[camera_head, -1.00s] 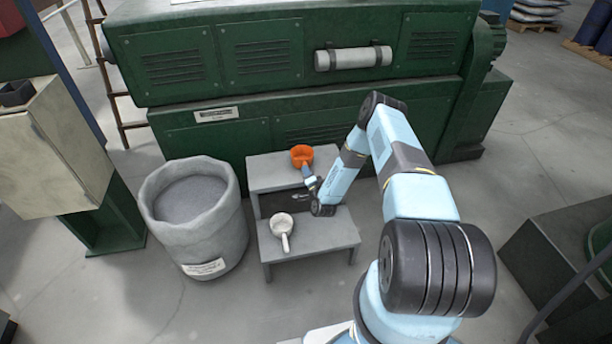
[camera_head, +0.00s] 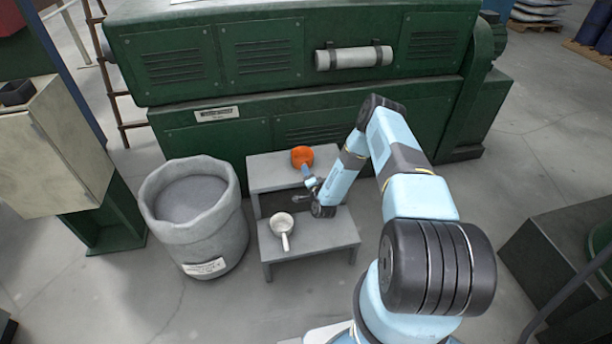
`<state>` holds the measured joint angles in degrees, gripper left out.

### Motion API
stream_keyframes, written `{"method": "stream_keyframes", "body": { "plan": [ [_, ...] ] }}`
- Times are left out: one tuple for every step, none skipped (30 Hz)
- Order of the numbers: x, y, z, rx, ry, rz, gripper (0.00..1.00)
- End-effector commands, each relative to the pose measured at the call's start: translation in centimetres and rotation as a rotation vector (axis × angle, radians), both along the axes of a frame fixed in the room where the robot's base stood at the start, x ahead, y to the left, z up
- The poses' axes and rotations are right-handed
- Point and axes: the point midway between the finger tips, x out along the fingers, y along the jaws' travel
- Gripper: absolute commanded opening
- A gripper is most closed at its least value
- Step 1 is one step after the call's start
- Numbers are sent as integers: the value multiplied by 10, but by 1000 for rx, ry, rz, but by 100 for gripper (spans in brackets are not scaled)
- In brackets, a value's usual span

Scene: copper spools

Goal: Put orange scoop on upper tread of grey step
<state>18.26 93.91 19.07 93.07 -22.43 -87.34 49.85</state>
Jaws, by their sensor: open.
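The orange scoop (camera_head: 302,156) is at the upper tread of the grey step (camera_head: 268,176), towards its right part. Its bowl is at the back and its handle points towards my arm. My gripper (camera_head: 309,181) is at the handle end, in front of the bowl, and is open. The fingers are small in view, and I cannot tell whether they still touch the handle. The scoop appears to rest on the upper tread. A white scoop (camera_head: 281,223) lies on the lower tread with its handle towards the front.
A large grey sack-like bin (camera_head: 196,232) stands left of the step. A green machine (camera_head: 250,130) stands close behind it. A beige cabinet (camera_head: 55,145) is at the far left. The lower tread is clear right of the white scoop.

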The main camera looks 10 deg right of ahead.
Motion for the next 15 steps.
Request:
{"method": "stream_keyframes", "body": {
  "plan": [
    [-4,-1,-1,0,2,0,48],
    [-7,-1,-1,0,2,-1,48],
    [-11,-1,0,1,1,0,48],
    [-16,-2,0,1,2,0,48],
    [-20,-2,0,1,4,1,48],
    [-27,-2,0,2,3,1,48],
    [-33,-3,0,2,4,1,48],
    [-39,-4,0,1,4,1,48],
    [-47,-5,0,1,3,0,48],
    [-53,-5,1,1,4,-1,48],
    [-59,-5,1,1,4,0,48],
    [-67,-6,1,2,3,0,48],
    [-72,-6,1,2,3,0,48],
    [-78,-6,2,2,2,0,48],
    [-84,-7,2,1,2,0,48]
  ]
}}
